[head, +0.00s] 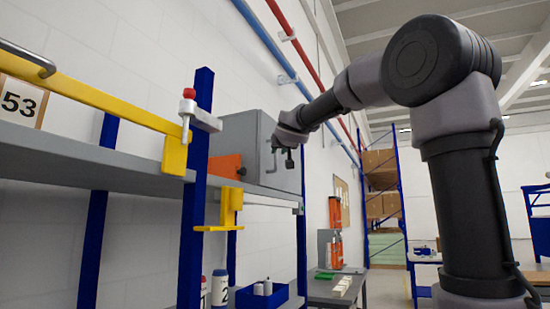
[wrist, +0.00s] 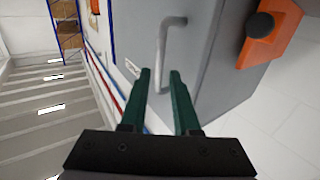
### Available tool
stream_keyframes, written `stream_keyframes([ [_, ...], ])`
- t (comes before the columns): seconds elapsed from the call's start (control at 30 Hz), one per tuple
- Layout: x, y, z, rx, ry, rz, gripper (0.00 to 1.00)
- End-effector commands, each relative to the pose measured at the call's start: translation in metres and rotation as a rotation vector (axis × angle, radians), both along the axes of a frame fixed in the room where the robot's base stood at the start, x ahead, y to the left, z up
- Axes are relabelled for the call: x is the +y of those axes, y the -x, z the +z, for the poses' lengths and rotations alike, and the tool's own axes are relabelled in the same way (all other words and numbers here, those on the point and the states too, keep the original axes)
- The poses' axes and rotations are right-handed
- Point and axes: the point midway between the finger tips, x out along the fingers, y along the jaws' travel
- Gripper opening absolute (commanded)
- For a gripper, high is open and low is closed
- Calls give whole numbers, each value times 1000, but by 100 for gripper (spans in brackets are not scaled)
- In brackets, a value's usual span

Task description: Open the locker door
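The grey locker (head: 240,140) stands on the shelf in the middle of the head view. Its door (wrist: 205,55) fills the upper middle of the wrist view and looks closed.
An orange block with a black knob (wrist: 262,25) sits beside the locker. A blue post (head: 196,190), a yellow bracket (head: 228,210) and a red-knobbed clamp (head: 189,95) are at the left. Blue bins (head: 262,298) lie below.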

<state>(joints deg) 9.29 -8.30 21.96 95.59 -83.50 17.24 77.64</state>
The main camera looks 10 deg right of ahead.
Motion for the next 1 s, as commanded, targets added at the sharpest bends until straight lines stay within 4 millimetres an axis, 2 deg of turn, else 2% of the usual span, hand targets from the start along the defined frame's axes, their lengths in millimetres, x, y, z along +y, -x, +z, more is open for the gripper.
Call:
stream_keyframes([
  [0.1, -1, -26, -2, 3, -1, 0, 30],
  [0.33, -2, -61, -1, 2, -2, 0, 30],
  [0.5, -3, -72, -1, 1, 0, 0, 30],
  [0.77, -3, -74, 0, 1, 0, 0, 30],
  [0.8, -3, -74, 0, 1, 0, -1, 26],
  [0.87, -3, -74, 0, 1, 0, -1, 3],
  [0.9, -3, -74, 0, 1, 0, -1, 0],
  [1.0, -3, -74, 0, 1, 0, -1, 0],
])
